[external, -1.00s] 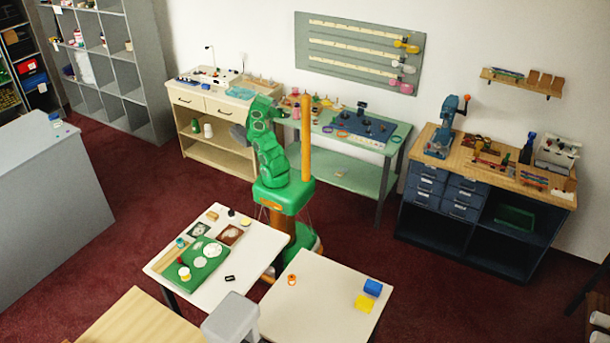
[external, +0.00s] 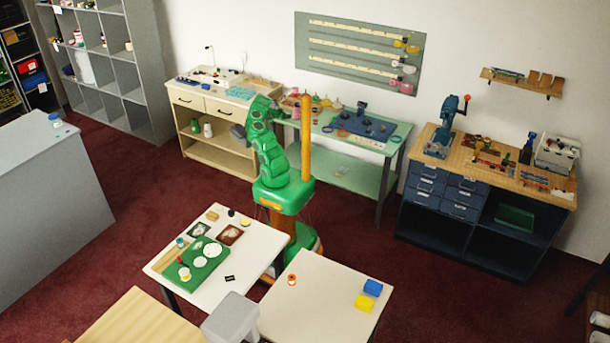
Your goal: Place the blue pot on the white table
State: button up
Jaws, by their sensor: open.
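No blue pot can be told for certain at this size. A small white and blue jar (external: 55,120) stands on the grey counter at the left, and a small teal pot (external: 180,242) is on a white table (external: 255,243) at the front. A second white table (external: 312,318) stands to its right.
A green tray (external: 181,276) and small items crowd the left white table. A grey counter (external: 45,210) is at left; a green bench (external: 345,178) stands behind me. Red floor between is clear.

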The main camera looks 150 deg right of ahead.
jog(key=shift+r, duration=0.1)
jog(key=shift+v, duration=1.4)
jog(key=shift+w+r, duration=0.35)
jog(key=shift+w, duration=0.2)
jog(key=v, duration=0.7)
jog(key=shift+w, duration=0.4)
jog(key=shift+d+r, duration=0.1)
jog(key=shift+d, duration=0.05)
